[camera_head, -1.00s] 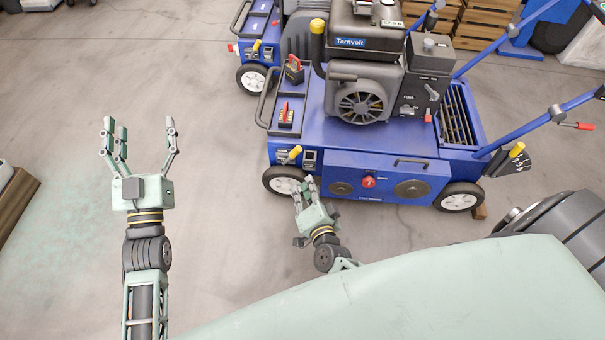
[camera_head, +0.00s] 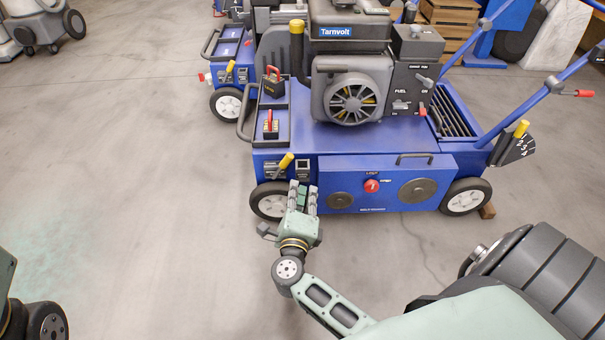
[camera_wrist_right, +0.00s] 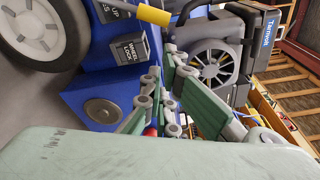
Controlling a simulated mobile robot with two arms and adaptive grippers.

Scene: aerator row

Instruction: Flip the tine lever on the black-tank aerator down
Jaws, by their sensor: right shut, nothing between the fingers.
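The near blue aerator (camera_head: 335,150) has a dark engine and tank marked Tarnvolt. A short lever with a yellow grip (camera_head: 286,161) sticks out at its front left corner, tilted up to the right. In the right wrist view, its yellow grip (camera_wrist_right: 153,15) shows at the top beside a label reading "UP". My right gripper (camera_head: 303,187) is shut and empty, just below and right of this lever, near the left wheel; I see no contact with the lever. My left gripper (camera_head: 5,270) is mostly cut off at the left edge, its fingers out of sight.
A wheel-lock switch (camera_wrist_right: 129,50) sits beside the lever. A red knob (camera_head: 372,186) is on the front panel. A second blue aerator (camera_head: 232,50) with its own yellow lever stands behind left. Another yellow-gripped lever (camera_head: 522,128) is at a numbered dial.

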